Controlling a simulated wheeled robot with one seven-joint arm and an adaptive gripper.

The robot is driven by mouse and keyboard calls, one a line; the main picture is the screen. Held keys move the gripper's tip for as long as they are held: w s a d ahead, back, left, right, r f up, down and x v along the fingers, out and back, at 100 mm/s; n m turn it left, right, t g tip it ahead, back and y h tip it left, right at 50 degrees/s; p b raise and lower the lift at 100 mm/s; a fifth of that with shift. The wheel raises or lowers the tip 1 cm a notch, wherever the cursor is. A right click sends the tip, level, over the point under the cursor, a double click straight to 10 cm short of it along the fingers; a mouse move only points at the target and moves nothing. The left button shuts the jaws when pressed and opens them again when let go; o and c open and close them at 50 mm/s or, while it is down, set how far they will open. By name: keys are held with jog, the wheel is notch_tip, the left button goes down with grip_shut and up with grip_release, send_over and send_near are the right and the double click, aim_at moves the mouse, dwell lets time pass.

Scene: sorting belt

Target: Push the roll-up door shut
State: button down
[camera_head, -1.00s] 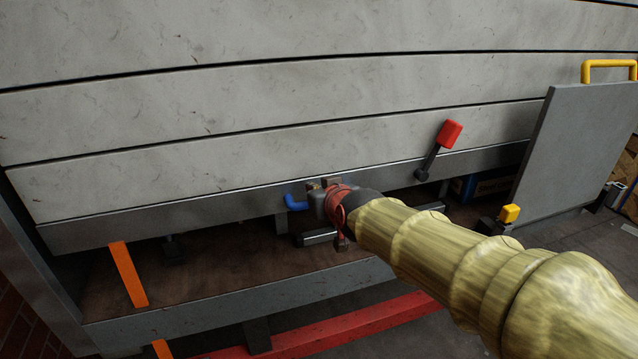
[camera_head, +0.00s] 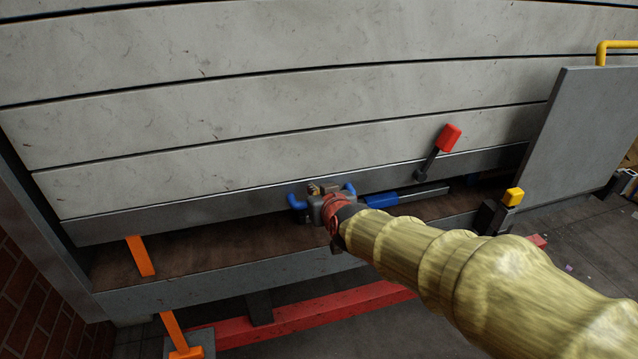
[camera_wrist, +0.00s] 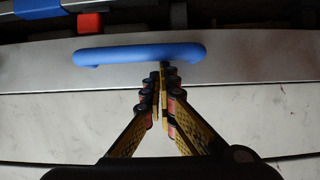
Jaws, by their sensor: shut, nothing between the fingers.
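The roll-up door (camera_head: 250,130) has wide pale grey slats and a metal bottom rail (camera_head: 180,218). Its rail hangs above the brown belt surface (camera_head: 200,250), with an open gap under it. A blue bar handle (camera_head: 297,203) is fixed to the rail; its middle is hidden behind my gripper in the head view. My gripper (camera_head: 318,192) is shut and empty at the handle. In the wrist view the blue handle (camera_wrist: 140,53) spans the rail, and my gripper's fingertips (camera_wrist: 161,75) are close together at its middle; contact is hard to tell.
A red-tipped lever (camera_head: 447,138) stands in front of the rail to the right. A grey panel (camera_head: 590,130) with a yellow handle (camera_head: 615,45) stands farther right. An orange strip (camera_head: 140,257) lies at the left, and a red beam (camera_head: 340,303) runs below.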

notch_tip(320, 180, down, 12)
jog(key=b, duration=0.5)
jog(key=shift+s+f, duration=0.1)
jog(key=shift+f, duration=0.05)
